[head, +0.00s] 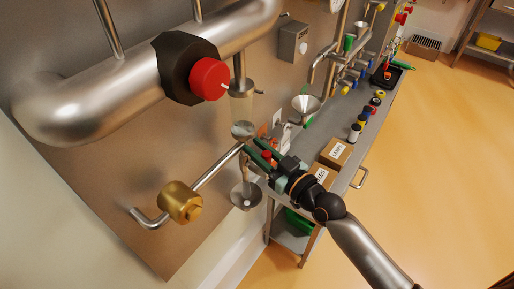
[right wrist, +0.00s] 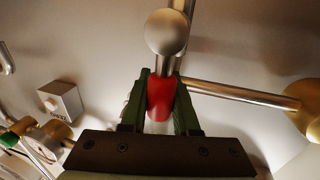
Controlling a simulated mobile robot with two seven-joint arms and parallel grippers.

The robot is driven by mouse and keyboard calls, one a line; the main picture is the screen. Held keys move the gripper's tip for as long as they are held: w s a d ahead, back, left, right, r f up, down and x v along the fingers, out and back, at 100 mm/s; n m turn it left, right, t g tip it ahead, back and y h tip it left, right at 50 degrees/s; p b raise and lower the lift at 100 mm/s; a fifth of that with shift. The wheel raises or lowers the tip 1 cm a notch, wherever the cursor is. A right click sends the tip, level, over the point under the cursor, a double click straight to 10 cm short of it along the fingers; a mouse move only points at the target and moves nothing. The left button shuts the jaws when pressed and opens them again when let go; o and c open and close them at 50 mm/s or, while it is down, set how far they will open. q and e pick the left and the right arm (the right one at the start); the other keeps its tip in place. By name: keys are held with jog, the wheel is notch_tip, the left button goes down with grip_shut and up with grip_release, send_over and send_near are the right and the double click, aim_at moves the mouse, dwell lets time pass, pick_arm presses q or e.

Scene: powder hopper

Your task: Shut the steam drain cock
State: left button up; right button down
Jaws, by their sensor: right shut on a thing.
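My right gripper (head: 256,152) reaches in from the lower right to a small fitting under the large steel pipe. In the right wrist view its two green fingers (right wrist: 160,100) are shut on a red handle (right wrist: 161,98), one on each side. A bit of red also shows by the gripper in the head view (head: 267,155). A round steel knob (right wrist: 167,32) stands just beyond the handle. I take the red handle to be the drain cock's; its valve body is mostly hidden by the gripper. My left gripper is not in view.
A steel rod with a brass weight (head: 181,203) runs left of the gripper. Above are the large pipe (head: 110,95) and a red knob (head: 209,78) on a black collar. A steel cup (head: 246,196) hangs below. Boxes (head: 336,152) stand on the bench to the right.

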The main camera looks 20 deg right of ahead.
dwell(0.7)
pick_arm(q)
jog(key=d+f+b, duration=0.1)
jog(key=b, duration=0.1)
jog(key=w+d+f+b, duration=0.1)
jog(key=b, duration=0.1)
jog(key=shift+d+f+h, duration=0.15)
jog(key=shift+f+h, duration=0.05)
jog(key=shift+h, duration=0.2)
pick_arm(e)
jog(key=s+a+f+n+y, duration=0.2)
jog(key=n, duration=0.8)
jog(key=s+a+f+n+y, duration=0.2)
jog(key=a+f+n+y, duration=0.1)
jog(key=n, duration=0.7)
jog(key=shift+a+f+n, duration=0.15)
jog(key=shift+f+n, duration=0.05)
jog(key=shift+n, duration=0.1)
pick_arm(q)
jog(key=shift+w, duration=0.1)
pick_arm(e)
jog(key=c, duration=0.7)
grip_release()
